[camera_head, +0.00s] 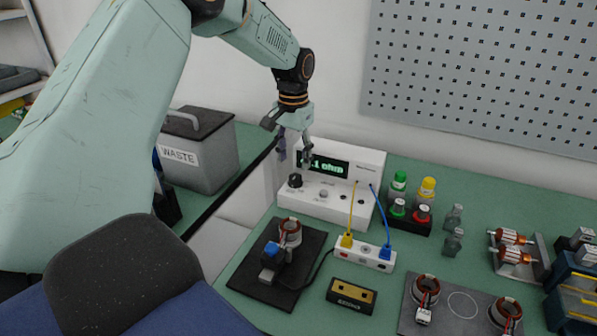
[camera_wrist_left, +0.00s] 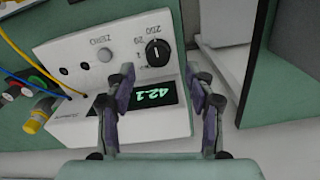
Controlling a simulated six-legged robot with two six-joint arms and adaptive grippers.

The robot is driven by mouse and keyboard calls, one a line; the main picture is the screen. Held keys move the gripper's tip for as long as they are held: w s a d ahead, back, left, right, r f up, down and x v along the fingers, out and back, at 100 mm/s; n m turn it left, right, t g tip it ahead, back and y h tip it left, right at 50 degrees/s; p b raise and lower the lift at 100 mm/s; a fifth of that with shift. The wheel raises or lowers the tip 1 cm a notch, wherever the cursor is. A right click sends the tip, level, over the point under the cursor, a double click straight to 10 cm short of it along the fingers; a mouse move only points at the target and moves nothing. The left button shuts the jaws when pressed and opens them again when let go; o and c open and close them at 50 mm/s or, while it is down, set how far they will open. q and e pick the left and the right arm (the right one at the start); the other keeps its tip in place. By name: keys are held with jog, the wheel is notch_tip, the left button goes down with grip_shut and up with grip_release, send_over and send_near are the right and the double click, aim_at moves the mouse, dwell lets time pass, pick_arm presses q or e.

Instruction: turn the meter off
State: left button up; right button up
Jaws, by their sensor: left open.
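The meter (camera_head: 345,208) is a white box at the back of the green bench, lit green with an ohm reading. In the left wrist view the meter (camera_wrist_left: 110,35) appears upside down and its display (camera_wrist_left: 158,95) reads 42.1. Its black rotary knob (camera_head: 295,181) is at the front left of the panel; it also shows in the left wrist view (camera_wrist_left: 157,50), with numbers around it. My left gripper (camera_head: 295,156) is open above the knob side of the meter. In the left wrist view its fingers (camera_wrist_left: 163,80) stand apart on either side of the knob and display, with nothing between them.
A grey waste bin (camera_head: 205,160) stands left of the meter. Yellow and blue leads run from the meter to a white terminal block (camera_head: 365,256). A stator on a black mat (camera_head: 250,270), a small yellow-faced box (camera_head: 352,295) and coloured-cap bottles (camera_head: 399,183) stand nearby.

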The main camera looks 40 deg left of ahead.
aim_at(295, 176)
pick_arm(q)
notch_tip(295, 176, down, 4)
jog(key=shift+w+d+f, duration=0.1)
jog(key=shift+w, duration=0.05)
jog(key=shift+d+f+b, duration=0.2)
jog(key=shift+f+b, duration=0.05)
jog(key=shift+b, duration=0.05)
jog(key=shift+a+f, duration=0.2)
jog(key=shift+a, duration=0.1)
jog(key=shift+d, duration=0.25)
jog(key=c, duration=0.4)
jog(key=shift+a, duration=0.15)
jog(key=c, duration=0.5)
jog(key=shift+r, duration=0.1)
grip_shut()
